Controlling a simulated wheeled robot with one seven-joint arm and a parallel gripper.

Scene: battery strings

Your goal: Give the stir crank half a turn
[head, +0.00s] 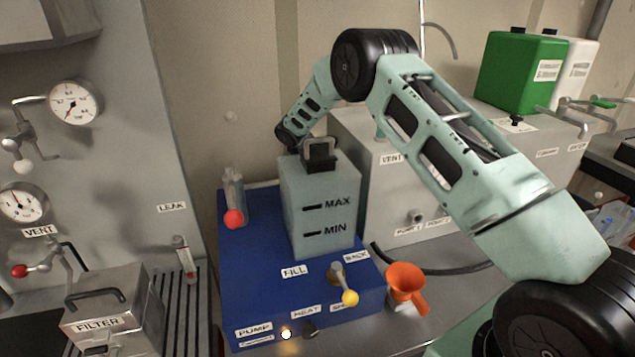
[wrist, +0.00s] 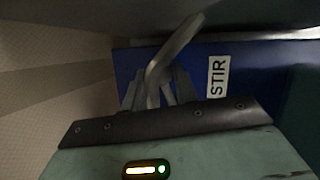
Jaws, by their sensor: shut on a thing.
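The stir crank (wrist: 175,48) shows in the wrist view as a bent grey metal bar beside a white STIR label (wrist: 217,77) on a blue surface. My gripper (wrist: 158,88) is shut on the bar, with a grey finger on each side of it. The bar's upper end sticks out past the fingers toward the upper right. In the head view my arm reaches over and behind the grey tank marked MAX and MIN (head: 322,190). The tank hides the crank and my fingertips there.
The tank stands on a blue base (head: 250,290) with a yellow-knobbed valve (head: 350,297) in front. A grey VENT box (head: 372,130) is close behind to the right. An orange funnel (head: 404,282) is at the right.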

